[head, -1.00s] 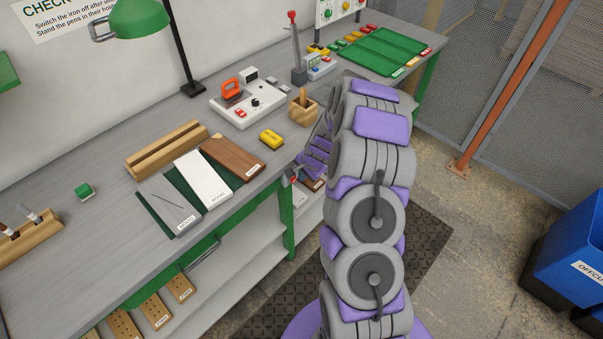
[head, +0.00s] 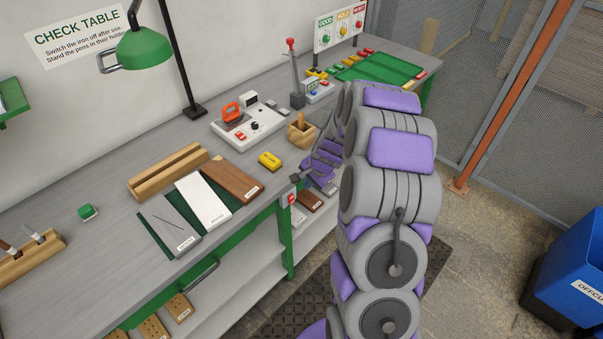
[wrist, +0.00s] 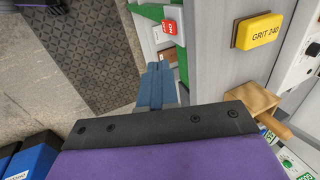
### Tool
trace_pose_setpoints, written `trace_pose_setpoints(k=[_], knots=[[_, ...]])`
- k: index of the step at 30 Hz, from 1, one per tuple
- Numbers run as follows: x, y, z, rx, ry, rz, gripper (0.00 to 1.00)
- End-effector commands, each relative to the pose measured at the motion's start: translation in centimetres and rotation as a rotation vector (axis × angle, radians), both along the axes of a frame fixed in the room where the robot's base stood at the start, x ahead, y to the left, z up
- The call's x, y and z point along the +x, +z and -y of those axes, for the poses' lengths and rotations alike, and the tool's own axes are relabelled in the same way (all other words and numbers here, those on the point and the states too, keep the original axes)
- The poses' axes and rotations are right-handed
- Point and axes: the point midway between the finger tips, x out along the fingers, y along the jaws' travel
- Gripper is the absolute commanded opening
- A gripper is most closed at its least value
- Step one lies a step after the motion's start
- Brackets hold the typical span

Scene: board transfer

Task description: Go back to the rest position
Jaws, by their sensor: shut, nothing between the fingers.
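My gripper (head: 297,178) is at the front edge of the grey bench (head: 105,250), to the right of the boards. In the wrist view its two blue-grey fingers (wrist: 157,86) are together with nothing between them. My arm hides part of the bench's right side. A grey board (head: 170,227), a white board (head: 203,202) and a brown wooden board (head: 233,180) lie side by side on the bench, apart from my gripper.
A yellow grit block (head: 270,161) and a wooden holder (head: 301,132) stand close to my gripper. A red switch (head: 291,199) is on the bench front just below it. A blue offcut bin (head: 580,258) stands on the floor at right.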

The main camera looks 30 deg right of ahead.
Motion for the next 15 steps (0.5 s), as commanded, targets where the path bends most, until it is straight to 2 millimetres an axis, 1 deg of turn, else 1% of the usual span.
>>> trace_pose_setpoints(k=[5,8,11,13,15], knots=[[0.0,0.0,0.0,0.0,0.001,0.0,0.0],[-0.2,0.5,-0.7,-0.001,0.019,-0.001,0.0],[-0.8,2.2,-2.3,-0.003,0.079,-0.004,0.0],[-1.6,4.0,-4.1,-0.006,0.146,-0.007,0.0],[-3.0,6.0,-6.2,-0.009,0.228,-0.019,0.0]])
